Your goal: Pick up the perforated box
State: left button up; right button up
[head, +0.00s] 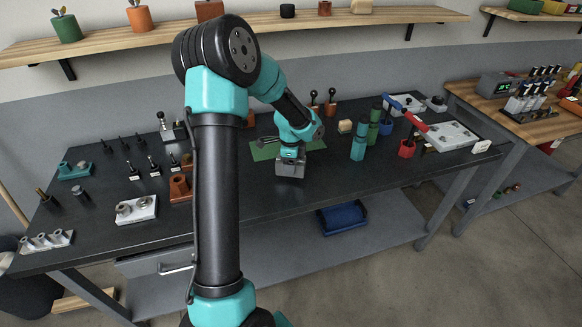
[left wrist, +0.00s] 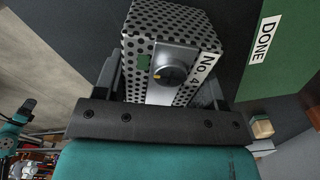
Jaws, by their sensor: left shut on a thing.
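The perforated box (left wrist: 197,27) is pale metal with rows of dark holes. It has a silver plate with a dark round knob, a small green patch and a label starting "No." In the left wrist view it sits between the two fingers of my left gripper (left wrist: 162,85), which is shut on it. In the head view the box (head: 289,169) shows small and grey under my left gripper (head: 291,156), over the middle of the black bench. I cannot tell whether it touches the bench. My right gripper is not in view.
A green mat (head: 262,152) lies just behind the box; its "DONE" label shows in the left wrist view (left wrist: 264,38). Green bottles (head: 358,141) and a red cup (head: 406,149) stand to the right. Small fixtures and a white block (head: 136,210) stand left. The bench front nearby is clear.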

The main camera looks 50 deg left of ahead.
pick_arm(q)
jog(key=s+d+r, duration=0.2)
jog(key=s+d, duration=0.8)
jog(key=d, duration=0.2)
jog(key=shift+s+r, duration=0.3)
jog(key=shift+r, duration=0.05)
